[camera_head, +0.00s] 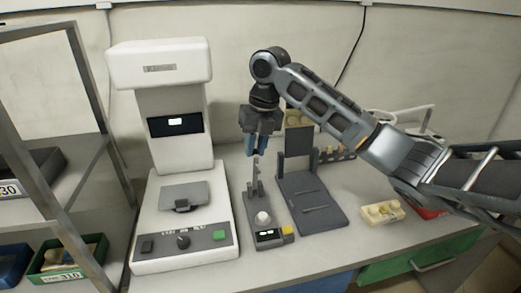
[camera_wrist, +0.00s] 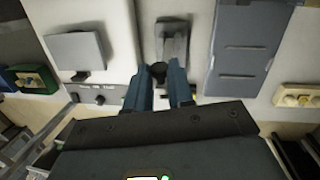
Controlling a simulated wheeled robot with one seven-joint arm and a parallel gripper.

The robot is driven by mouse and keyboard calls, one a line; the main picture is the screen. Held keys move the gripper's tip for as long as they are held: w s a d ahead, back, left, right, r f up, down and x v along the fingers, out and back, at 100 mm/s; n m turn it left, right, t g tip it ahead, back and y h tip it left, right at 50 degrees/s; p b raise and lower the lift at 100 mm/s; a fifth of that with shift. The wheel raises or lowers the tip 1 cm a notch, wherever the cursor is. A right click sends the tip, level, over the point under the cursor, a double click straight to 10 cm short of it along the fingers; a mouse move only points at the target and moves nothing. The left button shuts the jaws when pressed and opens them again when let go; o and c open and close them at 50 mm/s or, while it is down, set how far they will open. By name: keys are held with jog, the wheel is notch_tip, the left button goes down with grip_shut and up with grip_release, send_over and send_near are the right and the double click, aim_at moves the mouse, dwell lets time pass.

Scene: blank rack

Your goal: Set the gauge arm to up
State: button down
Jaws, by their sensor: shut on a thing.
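The gauge (camera_head: 263,225) is a small dark grey stand on the bench with a white round knob, a small display and a yellow button at its front. Its thin gauge arm (camera_head: 255,172) stands about upright at the back of the base. My gripper (camera_head: 256,153) points down from above, its blue fingers shut on the top of the gauge arm. In the wrist view, my gripper (camera_wrist: 163,76) has a dark round end (camera_wrist: 157,72) between its fingers, in front of the grey gauge base (camera_wrist: 172,42). The fingers hide the tip of the gauge arm.
A tall white machine (camera_head: 160,90) stands close on the left. A dark plate stand (camera_head: 318,205) is close on the right. A cream block (camera_head: 382,211) lies further right. A metal shelf with bins (camera_head: 70,255) stands at far left.

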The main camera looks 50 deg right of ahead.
jog(key=c, duration=1)
grip_release()
jog(key=shift+r, duration=0.1)
jog(key=r, duration=0.2)
jog(key=s+r, duration=0.1)
jog(key=r, duration=0.4)
jog(key=shift+s+d+r+b, duration=0.15)
jog(key=shift+d+r+b, duration=0.1)
jog(key=shift+b, duration=0.05)
